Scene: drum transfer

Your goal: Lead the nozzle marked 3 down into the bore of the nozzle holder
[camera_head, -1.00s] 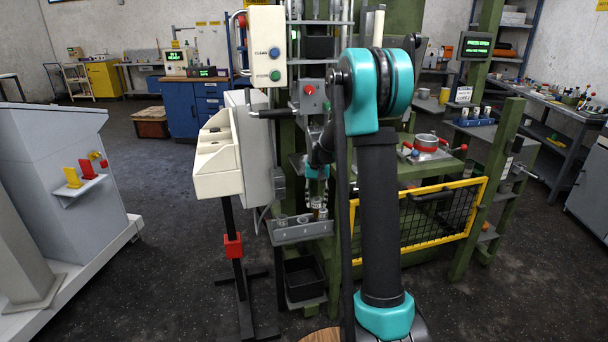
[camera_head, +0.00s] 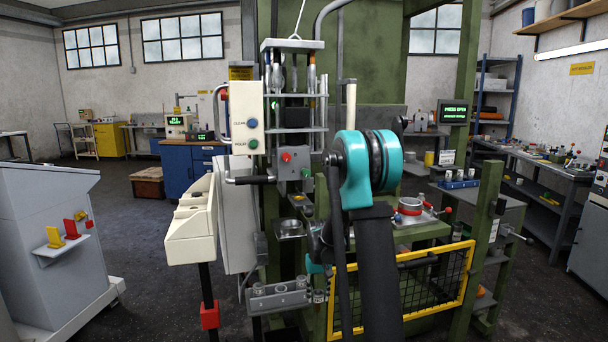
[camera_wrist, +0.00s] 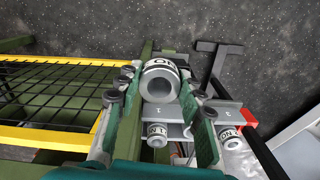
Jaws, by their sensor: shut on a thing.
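A cream control box (camera_head: 193,225) stands left of the rack. A yellow-framed mesh guard (camera_head: 440,290) is on the right. Open floor (camera_head: 150,240) lies left.

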